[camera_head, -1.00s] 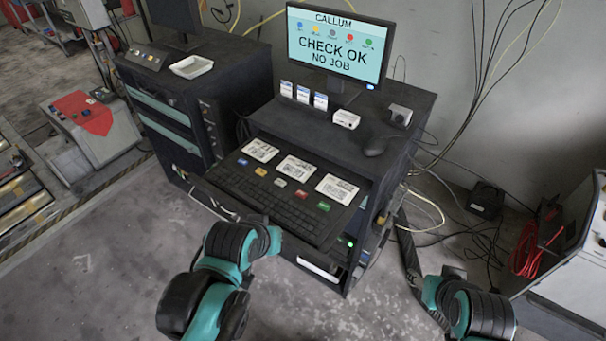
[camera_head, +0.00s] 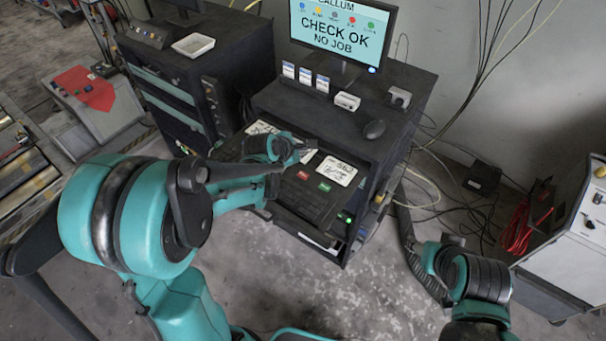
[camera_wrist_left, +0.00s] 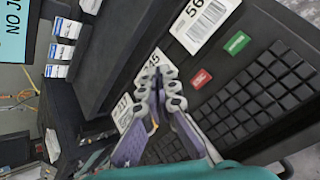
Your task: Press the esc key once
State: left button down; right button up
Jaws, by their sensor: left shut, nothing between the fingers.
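The black keyboard (camera_head: 302,203) lies on the pulled-out shelf of the dark cabinet. It also shows in the left wrist view (camera_wrist_left: 262,95), with rows of blank-looking dark keys. A red key (camera_head: 303,175) and a green key (camera_head: 324,187) sit above the dark keys. My left gripper (camera_head: 303,153) is over the keyboard's upper part, shut and empty. In the left wrist view its fingertips (camera_wrist_left: 162,86) are close together near the white cards. My left arm hides the keyboard's left part.
A monitor (camera_head: 343,31) reading "CHECK OK NO JOB" stands on the cabinet top (camera_head: 290,107). A mouse (camera_head: 374,129) and a small white box (camera_head: 347,102) are there too. Printed cards (camera_head: 337,171) lie behind the keys. A grey machine (camera_head: 575,230) stands at the right.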

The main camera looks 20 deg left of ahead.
aim_at(302, 176)
pick_arm(q)
jog(key=shift+f, duration=0.1)
jog(key=shift+f, duration=0.1)
dwell(0.3)
notch_tip(302, 176, down, 8)
jog(key=b, duration=0.6)
jog(key=shift+f+b, duration=0.3)
jog(key=shift+b, duration=0.3)
dwell(0.7)
jog(key=shift+f+b, duration=0.4)
jog(key=shift+b, duration=0.05)
jog(key=shift+f+b, duration=0.4)
dwell(0.5)
jog(key=shift+r, duration=0.15)
jog(key=shift+r+p, duration=0.55)
jog(key=shift+r, duration=0.15)
